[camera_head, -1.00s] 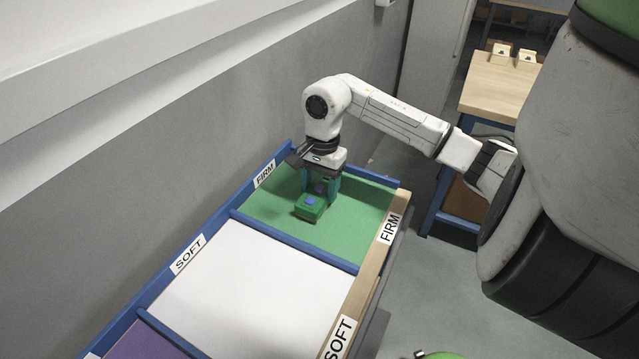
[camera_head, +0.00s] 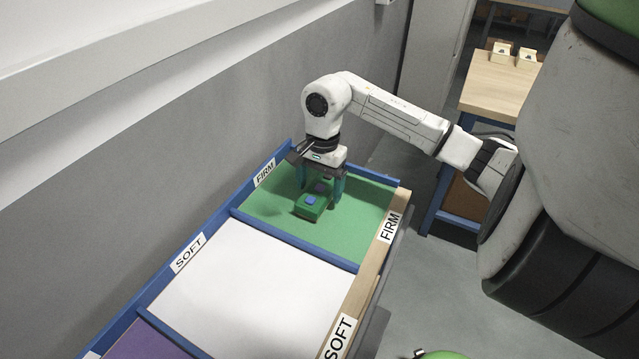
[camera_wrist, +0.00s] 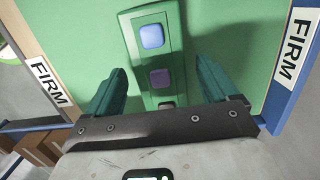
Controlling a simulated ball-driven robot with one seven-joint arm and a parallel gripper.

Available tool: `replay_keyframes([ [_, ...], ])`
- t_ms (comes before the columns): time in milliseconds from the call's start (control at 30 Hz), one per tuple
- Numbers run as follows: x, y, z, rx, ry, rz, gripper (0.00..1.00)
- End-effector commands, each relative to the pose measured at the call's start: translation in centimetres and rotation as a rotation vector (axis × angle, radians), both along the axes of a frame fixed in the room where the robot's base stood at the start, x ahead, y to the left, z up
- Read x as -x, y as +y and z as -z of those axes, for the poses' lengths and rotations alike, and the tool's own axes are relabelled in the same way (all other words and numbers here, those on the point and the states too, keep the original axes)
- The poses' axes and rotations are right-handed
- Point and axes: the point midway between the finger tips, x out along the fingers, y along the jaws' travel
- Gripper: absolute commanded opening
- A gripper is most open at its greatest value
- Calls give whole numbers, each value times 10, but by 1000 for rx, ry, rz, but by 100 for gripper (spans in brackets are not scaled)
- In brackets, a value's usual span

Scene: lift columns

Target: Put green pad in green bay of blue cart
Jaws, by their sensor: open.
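The green pad (camera_head: 311,206) is a small green block with a blue square and a purple square on top. It lies in the green bay (camera_head: 358,222) of the blue cart (camera_head: 135,318), at the end labelled FIRM. My gripper (camera_head: 322,190) is right above the pad. In the wrist view the pad (camera_wrist: 156,62) lies between the two green fingers of my gripper (camera_wrist: 160,92), which are open with a gap on each side. The pad's near end is partly hidden behind the gripper body.
A white bay (camera_head: 255,290) labelled SOFT adjoins the green one across a blue divider (camera_head: 290,241), with a purple bay (camera_head: 140,345) beyond. A grey wall (camera_head: 110,215) runs along the cart's left. A wooden table (camera_head: 495,90) stands at back right with two small cream objects on it.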

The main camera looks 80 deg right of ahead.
Motion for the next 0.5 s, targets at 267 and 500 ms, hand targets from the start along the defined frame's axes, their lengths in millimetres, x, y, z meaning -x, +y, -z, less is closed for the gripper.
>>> replay_keyframes([
  [267,2,-8,-53,8,1,-2,87],
  [500,3,-12,-97,6,1,-2,87],
])
